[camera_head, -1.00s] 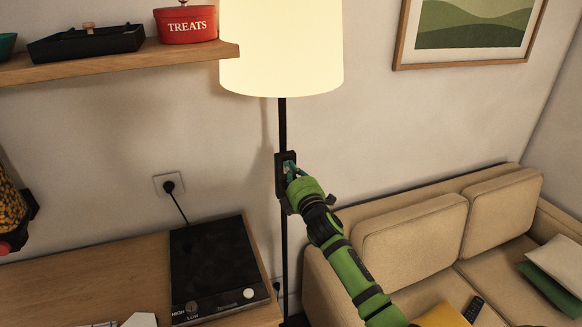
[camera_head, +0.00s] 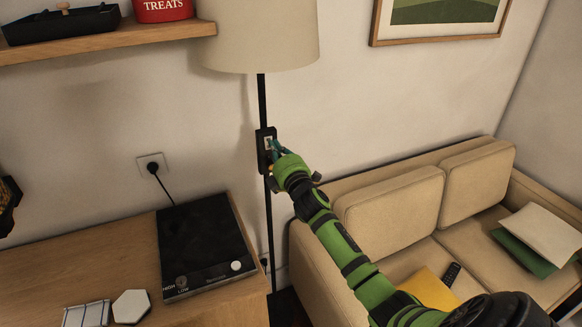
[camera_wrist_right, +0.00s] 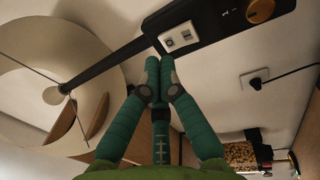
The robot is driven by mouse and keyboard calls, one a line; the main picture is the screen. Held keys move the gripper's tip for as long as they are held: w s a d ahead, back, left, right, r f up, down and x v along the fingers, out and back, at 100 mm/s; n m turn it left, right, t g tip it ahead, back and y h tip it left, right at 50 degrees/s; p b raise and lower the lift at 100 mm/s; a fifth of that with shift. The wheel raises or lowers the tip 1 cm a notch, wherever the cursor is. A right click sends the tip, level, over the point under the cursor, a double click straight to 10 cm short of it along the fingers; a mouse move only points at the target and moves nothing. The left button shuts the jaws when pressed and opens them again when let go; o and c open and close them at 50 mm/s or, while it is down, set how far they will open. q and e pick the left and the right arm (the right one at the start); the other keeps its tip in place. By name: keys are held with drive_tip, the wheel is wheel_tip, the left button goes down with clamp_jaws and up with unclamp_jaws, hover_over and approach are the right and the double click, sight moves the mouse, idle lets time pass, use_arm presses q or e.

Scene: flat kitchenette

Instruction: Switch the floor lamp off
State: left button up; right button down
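The floor lamp's shade (camera_head: 262,40) is grey-beige and unlit in the head view, on a thin black pole (camera_head: 269,225). A black switch box (camera_head: 262,152) with a light plate is fixed on the pole. In the right wrist view the box (camera_wrist_right: 213,28) shows a white switch plate (camera_wrist_right: 179,37) and an orange-brown knob (camera_wrist_right: 260,10). My right gripper (camera_head: 275,146) is at the box's front; its fingertips (camera_wrist_right: 158,64) are together, just beside the white plate. I cannot tell whether they touch it. My left gripper is out of view.
A wooden counter (camera_head: 90,255) with a black hotplate (camera_head: 205,245) stands at left, below a wall socket (camera_head: 152,165). A shelf (camera_head: 110,42) holds a red treats tin (camera_head: 162,10). A beige sofa (camera_head: 390,215) stands right of the pole, close under my right arm.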

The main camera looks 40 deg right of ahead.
use_arm(q)
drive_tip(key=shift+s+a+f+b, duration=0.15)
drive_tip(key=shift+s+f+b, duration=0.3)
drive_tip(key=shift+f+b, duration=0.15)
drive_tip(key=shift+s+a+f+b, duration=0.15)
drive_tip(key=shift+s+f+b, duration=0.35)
drive_tip(key=shift+b, duration=0.1)
use_arm(e)
drive_tip(key=s+a+r, duration=0.1)
drive_tip(key=s+a, duration=0.1)
drive_tip(key=s, duration=0.8)
drive_tip(key=shift+s+a+r, duration=0.3)
drive_tip(key=shift+a+r, duration=0.05)
drive_tip(key=shift+r, duration=0.05)
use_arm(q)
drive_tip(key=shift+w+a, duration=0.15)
